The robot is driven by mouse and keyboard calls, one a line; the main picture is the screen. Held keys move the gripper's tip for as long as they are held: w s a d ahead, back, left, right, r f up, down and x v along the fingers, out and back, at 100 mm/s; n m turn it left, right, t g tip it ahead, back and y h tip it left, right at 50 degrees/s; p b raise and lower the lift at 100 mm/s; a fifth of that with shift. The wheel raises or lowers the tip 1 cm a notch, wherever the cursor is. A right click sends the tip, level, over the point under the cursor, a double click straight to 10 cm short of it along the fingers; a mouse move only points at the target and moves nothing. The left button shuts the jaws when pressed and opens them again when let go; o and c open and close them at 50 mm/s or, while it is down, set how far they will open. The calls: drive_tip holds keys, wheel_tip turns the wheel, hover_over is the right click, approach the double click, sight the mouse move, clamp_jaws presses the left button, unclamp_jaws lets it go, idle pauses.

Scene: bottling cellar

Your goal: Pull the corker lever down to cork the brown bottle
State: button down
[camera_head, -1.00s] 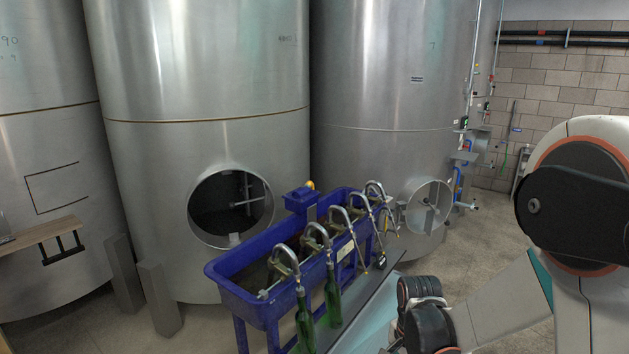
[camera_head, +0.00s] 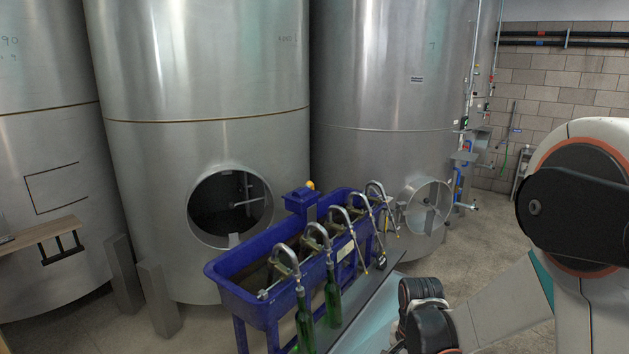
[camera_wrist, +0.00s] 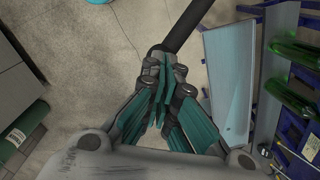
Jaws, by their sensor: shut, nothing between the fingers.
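My gripper (camera_wrist: 163,85) is shut in the wrist view, with its teal fingers together and nothing between them. A dark round bar (camera_wrist: 186,25) runs from the fingertips toward the top edge. It may be the corker lever, but I cannot tell for sure, nor whether the fingers touch it. The rest of the corker and the brown bottle cannot be made out in either view. In the head view my arm reaches down at the lower right and the gripper is out of sight.
A blue filling trough (camera_head: 262,308) with several curved spouts stands in front of big steel tanks (camera_head: 205,70). Green bottles (camera_head: 332,300) hang under its near spouts and also show in the wrist view (camera_wrist: 296,52). A grey ledge (camera_wrist: 228,85) runs beside them. Bare concrete floor (camera_wrist: 105,45) lies left.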

drive_tip(key=shift+d+f+b, duration=0.2)
drive_tip(key=shift+f+b, duration=0.2)
drive_tip(key=shift+f, duration=0.1)
drive_tip(key=shift+d+f+b, duration=0.15)
drive_tip(key=shift+f+b, duration=0.2)
drive_tip(key=shift+f, duration=0.15)
drive_tip(key=shift+d+f+b, duration=0.1)
drive_tip(key=shift+f+b, duration=1.2)
drive_tip(key=shift+f, duration=0.05)
drive_tip(key=shift+f, duration=0.1)
drive_tip(key=shift+d+f+b, duration=0.2)
drive_tip(key=shift+f+b, duration=0.4)
drive_tip(key=shift+f, duration=0.05)
drive_tip(key=shift+d+f+b, duration=0.2)
drive_tip(key=shift+f+b, duration=0.4)
drive_tip(key=shift+d+f+b, duration=0.2)
drive_tip(key=shift+f+b, duration=1.1)
drive_tip(key=shift+f, duration=0.05)
